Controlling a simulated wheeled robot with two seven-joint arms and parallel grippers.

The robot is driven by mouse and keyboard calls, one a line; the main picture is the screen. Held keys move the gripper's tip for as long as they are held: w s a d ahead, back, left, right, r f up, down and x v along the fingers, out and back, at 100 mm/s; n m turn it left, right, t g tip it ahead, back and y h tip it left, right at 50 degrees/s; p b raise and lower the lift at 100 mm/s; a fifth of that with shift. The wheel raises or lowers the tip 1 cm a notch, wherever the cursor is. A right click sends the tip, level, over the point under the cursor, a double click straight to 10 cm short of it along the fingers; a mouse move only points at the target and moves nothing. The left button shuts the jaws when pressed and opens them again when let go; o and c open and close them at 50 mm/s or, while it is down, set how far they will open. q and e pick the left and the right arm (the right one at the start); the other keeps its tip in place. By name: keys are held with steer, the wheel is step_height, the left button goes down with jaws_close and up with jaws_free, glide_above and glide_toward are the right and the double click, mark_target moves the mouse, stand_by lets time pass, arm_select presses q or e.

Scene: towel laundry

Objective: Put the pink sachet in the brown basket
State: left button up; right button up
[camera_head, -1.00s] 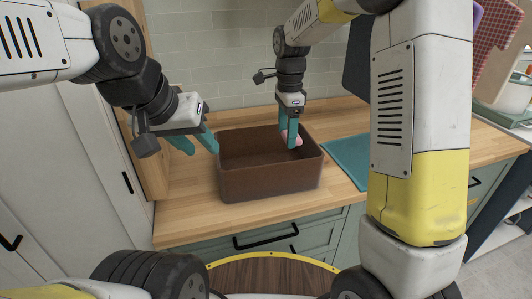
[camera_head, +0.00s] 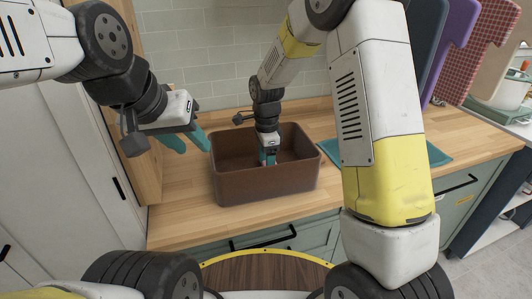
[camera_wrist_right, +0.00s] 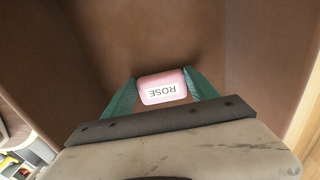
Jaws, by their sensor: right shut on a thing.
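The brown basket (camera_head: 265,188) stands on the wooden counter, open at the top. My right gripper (camera_head: 268,158) reaches down inside the basket. In the right wrist view, the teal fingers of my right gripper (camera_wrist_right: 163,92) are shut on the pink sachet (camera_wrist_right: 163,86), which bears a label reading ROSE. Brown basket surfaces (camera_wrist_right: 160,35) surround it there. The sachet is hidden in the head view. I cannot tell whether it touches the basket floor. My left gripper (camera_head: 190,142) is open and empty, beside the basket's left rim.
The wooden counter (camera_head: 180,215) has free room left of the basket. A teal mat (camera_head: 436,154) lies to the right, partly behind my right arm. Several hanging towels (camera_head: 458,45) are at the upper right. A tiled wall (camera_head: 210,50) stands behind the counter.

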steer(key=o, duration=1.3)
steer(key=shift+f, duration=0.1)
step_height(320, 180, up, 12)
steer(key=s+d+r+n+t+y, duration=0.1)
steer(key=s+d+r+n+t, duration=0.1)
steer(key=s+d+r+n, duration=0.35)
steer(key=s+d+r+n+t, duration=0.1)
steer(key=s+d+n, duration=0.1)
steer(key=s, duration=0.3)
steer(key=s+d+r+n+t, duration=0.1)
steer(key=s+d+r+n, duration=0.1)
steer(key=s, duration=0.4)
steer(key=s+d+r+n+t+y, duration=0.1)
steer(key=s+d+n+t, duration=0.1)
steer(key=s+d+n, duration=0.2)
steer(key=shift+s+d+r+n, duration=0.1)
steer(key=shift+s+r+n, duration=0.15)
steer(key=shift+s+n, duration=0.65)
